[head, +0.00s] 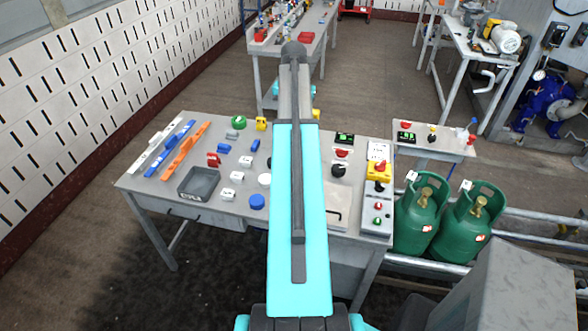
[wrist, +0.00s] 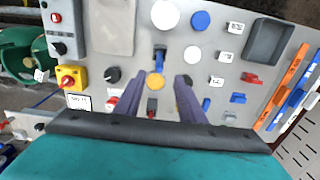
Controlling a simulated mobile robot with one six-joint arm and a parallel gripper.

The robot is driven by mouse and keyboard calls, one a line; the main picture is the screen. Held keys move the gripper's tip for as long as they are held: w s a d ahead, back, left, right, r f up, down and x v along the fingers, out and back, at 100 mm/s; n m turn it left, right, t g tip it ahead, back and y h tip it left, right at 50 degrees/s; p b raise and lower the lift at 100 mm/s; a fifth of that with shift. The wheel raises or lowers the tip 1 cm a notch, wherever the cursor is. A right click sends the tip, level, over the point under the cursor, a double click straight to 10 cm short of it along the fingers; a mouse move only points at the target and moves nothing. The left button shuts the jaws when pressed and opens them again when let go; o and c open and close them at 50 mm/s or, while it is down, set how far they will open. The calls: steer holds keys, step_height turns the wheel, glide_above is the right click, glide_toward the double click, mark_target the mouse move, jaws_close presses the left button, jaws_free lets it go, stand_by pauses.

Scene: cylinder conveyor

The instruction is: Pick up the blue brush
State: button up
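No piece is plainly recognisable as a brush. A long blue strip (head: 170,148) lies at the left end of the workbench between white and orange strips; it also shows in the wrist view (wrist: 300,92) at the far right. A small blue piece with a yellow round end (wrist: 158,63) appears in the gap between my fingertips in the wrist view. I cannot tell which is the brush. My gripper (wrist: 159,82) is open, with both dark fingers apart and pointing at the bench. Whether it touches anything is unclear. My arm hides the gripper in the head view.
The workbench (head: 150,183) holds a grey tray (head: 199,183), small blue, red and white blocks, and switch boxes at the right, including a yellow one (head: 378,171). Green gas cylinders (head: 418,219) stand right of the bench. Bare bench surface shows between the small pieces.

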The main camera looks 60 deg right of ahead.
steer(key=shift+f, duration=0.1)
steer(key=shift+f+b, duration=1.9)
steer(key=shift+f, duration=2.35)
steer(key=shift+d+f+b, duration=0.2)
steer(key=shift+f+b, duration=1.6)
steer(key=shift+f, duration=0.8)
steer(key=shift+c, duration=0.2)
jaws_close()
